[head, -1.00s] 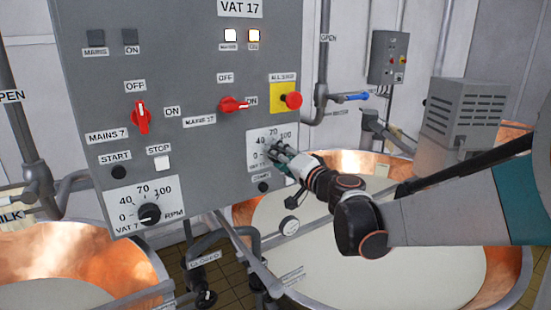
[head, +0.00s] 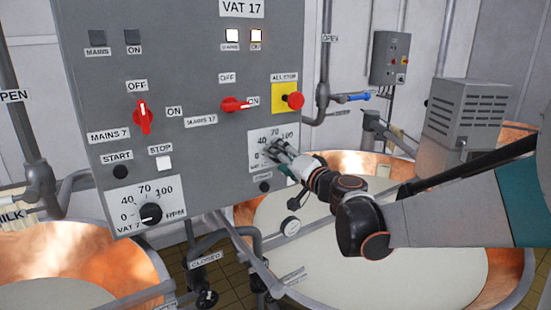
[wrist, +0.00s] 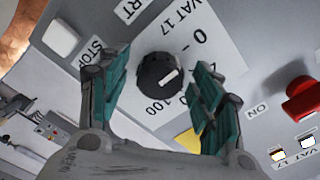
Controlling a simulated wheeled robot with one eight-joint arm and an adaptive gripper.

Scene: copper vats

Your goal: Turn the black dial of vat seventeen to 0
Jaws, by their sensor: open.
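The black dial of vat seventeen (wrist: 158,75) sits on a white scale plate (wrist: 222,50) lettered VAT 17. In the wrist view its white mark points right, between the 0 and the 100, toward the part of the scale behind a finger. My gripper (wrist: 162,70) is open, with one finger on each side of the dial; I cannot tell whether either touches it. In the head view my gripper (head: 274,152) is at the scale plate (head: 285,135) and mostly hides the dial.
The vat 7 dial (head: 150,214) is at the panel's lower left. The red mains 17 switch (head: 235,104) and red stop button (head: 294,100) are above my gripper. A white stop button (wrist: 62,38) is left of it in the wrist view. A copper vat (head: 510,280) lies below.

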